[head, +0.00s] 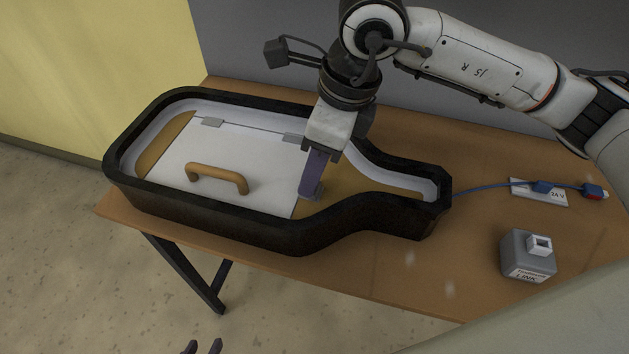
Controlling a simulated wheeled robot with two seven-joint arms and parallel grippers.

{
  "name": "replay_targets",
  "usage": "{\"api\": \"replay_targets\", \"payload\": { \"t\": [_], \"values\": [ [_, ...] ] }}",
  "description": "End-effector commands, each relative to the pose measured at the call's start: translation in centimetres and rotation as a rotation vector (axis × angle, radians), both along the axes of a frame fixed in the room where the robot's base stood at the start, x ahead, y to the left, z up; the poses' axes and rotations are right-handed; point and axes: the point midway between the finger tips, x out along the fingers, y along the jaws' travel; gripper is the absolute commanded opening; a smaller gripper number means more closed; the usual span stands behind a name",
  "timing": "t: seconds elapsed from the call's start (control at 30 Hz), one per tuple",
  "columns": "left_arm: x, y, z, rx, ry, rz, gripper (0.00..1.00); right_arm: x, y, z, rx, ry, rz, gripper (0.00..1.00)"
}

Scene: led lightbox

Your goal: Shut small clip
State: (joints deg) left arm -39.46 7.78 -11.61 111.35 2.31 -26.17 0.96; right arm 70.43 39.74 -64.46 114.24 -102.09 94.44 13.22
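The black lightbox (210,222) lies on the table, with a white lid (240,152) closed over its wide part. The lid has a wooden handle (217,175) and two small hinges along its far edge. A small grey metal clip (315,196) is at the lid's right edge. My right gripper (309,190) points down onto it, fingertips at or just over the clip. The fingers hide much of the clip, so its position and any grip on it cannot be told. My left gripper (203,348) shows only its two fingertips at the bottom edge, apart and empty.
A grey block labelled LINK (527,258) stands at the table's right. Behind it, a blue cable (482,189) runs from the box's narrow end to a white labelled plate (538,194). The wooden table (400,270) is clear in front of the narrow end.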

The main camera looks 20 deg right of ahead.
Motion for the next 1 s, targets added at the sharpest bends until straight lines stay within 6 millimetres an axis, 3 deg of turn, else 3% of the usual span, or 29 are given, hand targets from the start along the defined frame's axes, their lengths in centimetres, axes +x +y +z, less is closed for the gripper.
{"api": "replay_targets", "payload": {
  "t": [0.03,0.2,1.0],
  "values": [
    [0.0,0.0,0.0,0.000,-0.001,0.000,0.33,0.0,0.0,0.0,0.000,0.000,0.000,0.34],
    [0.1,0.0,0.0,0.000,-0.001,0.001,0.33,0.0,0.0,0.0,0.000,0.000,0.000,0.05],
    [0.0,0.3,-1.5,0.004,0.008,0.007,0.33,0.7,1.2,-0.5,0.006,-0.002,0.001,0.06]
  ]
}}
